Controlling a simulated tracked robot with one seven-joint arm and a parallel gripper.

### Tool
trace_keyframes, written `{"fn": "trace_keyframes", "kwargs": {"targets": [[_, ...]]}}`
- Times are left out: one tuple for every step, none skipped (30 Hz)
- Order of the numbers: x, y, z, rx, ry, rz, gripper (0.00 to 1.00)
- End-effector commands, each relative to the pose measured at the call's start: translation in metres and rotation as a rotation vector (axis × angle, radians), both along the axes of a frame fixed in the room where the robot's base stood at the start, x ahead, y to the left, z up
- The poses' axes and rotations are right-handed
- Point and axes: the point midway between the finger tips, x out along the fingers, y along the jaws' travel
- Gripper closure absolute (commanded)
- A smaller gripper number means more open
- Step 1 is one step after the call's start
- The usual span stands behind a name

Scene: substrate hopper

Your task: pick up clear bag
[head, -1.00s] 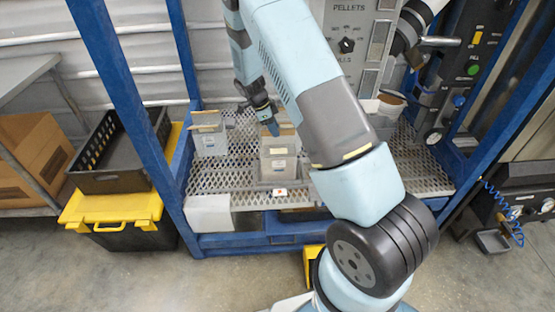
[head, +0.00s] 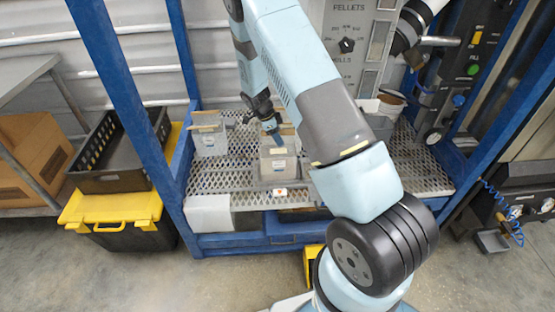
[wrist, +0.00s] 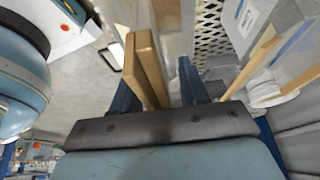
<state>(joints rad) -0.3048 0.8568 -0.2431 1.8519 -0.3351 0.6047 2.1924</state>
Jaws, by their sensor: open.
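Two greyish translucent bags with brown top edges stand on the mesh shelf in the head view. One bag (head: 278,167) is at the middle, with a pale label on its front. The other bag (head: 209,140) is further left. I cannot tell which is the clear bag. My gripper (head: 272,130) is open just above and at the top of the middle bag. In the wrist view, my gripper (wrist: 157,82) has two brown strips (wrist: 147,62) showing between its blue fingers. The lower parts of the strips are hidden behind the gripper.
The mesh shelf (head: 230,178) sits inside a blue frame (head: 117,85). A control panel (head: 352,45) rises behind it.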

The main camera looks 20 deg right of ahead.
Motion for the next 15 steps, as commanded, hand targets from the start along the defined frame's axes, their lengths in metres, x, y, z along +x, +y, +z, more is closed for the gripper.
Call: {"fn": "trace_keyframes", "kwargs": {"targets": [[0.0000, 0.0002, -0.0007, 0.000, 0.000, 0.000, 0.56], [0.0001, 0.0003, -0.0011, 0.000, 0.000, 0.000, 0.56], [0.0001, 0.0004, -0.0016, 0.000, 0.000, 0.000, 0.56], [0.0001, 0.0005, -0.0019, 0.000, 0.000, 0.000, 0.56], [0.0001, 0.0006, -0.0022, 0.000, -0.001, 0.001, 0.56], [0.0001, 0.0007, -0.0025, 0.000, -0.001, 0.001, 0.56], [0.0001, 0.0007, -0.0027, 0.000, -0.001, 0.001, 0.56], [0.0002, 0.0008, -0.0028, 0.000, -0.001, 0.001, 0.56], [0.0002, 0.0008, -0.0028, 0.000, -0.001, 0.001, 0.56], [0.0002, 0.0009, -0.0029, 0.000, -0.001, 0.001, 0.56], [0.0002, 0.0009, -0.0029, 0.000, -0.001, 0.001, 0.56], [0.0002, 0.0009, -0.0028, 0.000, -0.001, 0.001, 0.56], [0.0001, 0.0009, -0.0028, 0.000, -0.001, 0.001, 0.56], [0.0001, 0.0010, -0.0028, 0.000, -0.001, 0.001, 0.56], [0.0001, 0.0010, -0.0028, 0.000, -0.001, 0.001, 0.58]]}}
